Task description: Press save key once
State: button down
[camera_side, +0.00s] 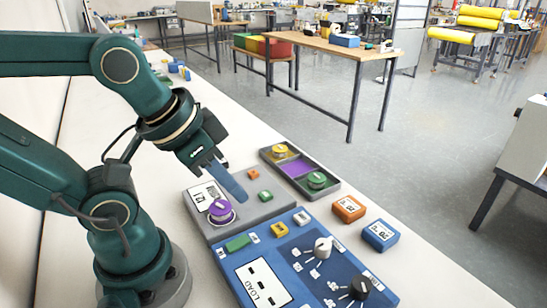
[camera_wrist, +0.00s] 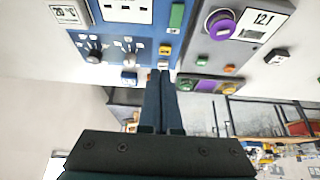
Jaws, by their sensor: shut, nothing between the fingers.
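My gripper (camera_side: 241,198) is shut, its two blue fingers together and empty. In the side view its tips appear over the grey unit (camera_side: 262,214), left of a small green key (camera_side: 265,196). An orange key (camera_side: 253,174) is behind that. The blue panel (camera_side: 290,246) has a wide green key (camera_side: 237,243), a yellow key (camera_side: 279,229) and a white key (camera_side: 301,217). In the wrist view my gripper (camera_wrist: 160,72) points toward the white key, near the yellow key (camera_wrist: 165,48). I cannot read which key says save, nor tell any contact.
The grey unit has a purple knob (camera_side: 221,210) and a display (camera_side: 203,195). The blue panel has a white knob (camera_side: 323,248) and a black knob (camera_side: 360,288). A dark tray (camera_side: 333,188), an orange box (camera_side: 348,208) and a blue box (camera_side: 380,235) stand close by on the bench.

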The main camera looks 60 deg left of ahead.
jog(key=w+a+r+m+t+h, duration=0.1)
jog(key=w+a+r+m+t, duration=0.1)
jog(key=w+r+m+t, duration=1.05)
jog(key=w+d+f+m+g+h, duration=0.1)
jog(key=d+f+m+g+h, duration=0.35)
jog(key=m+g+h, duration=0.2)
jog(key=s+a+f+g, duration=0.5)
jog(key=f+g, duration=0.1)
jog(key=f, duration=0.3)
jog(key=shift+f+m, duration=0.3)
jog(key=shift+m, duration=0.1)
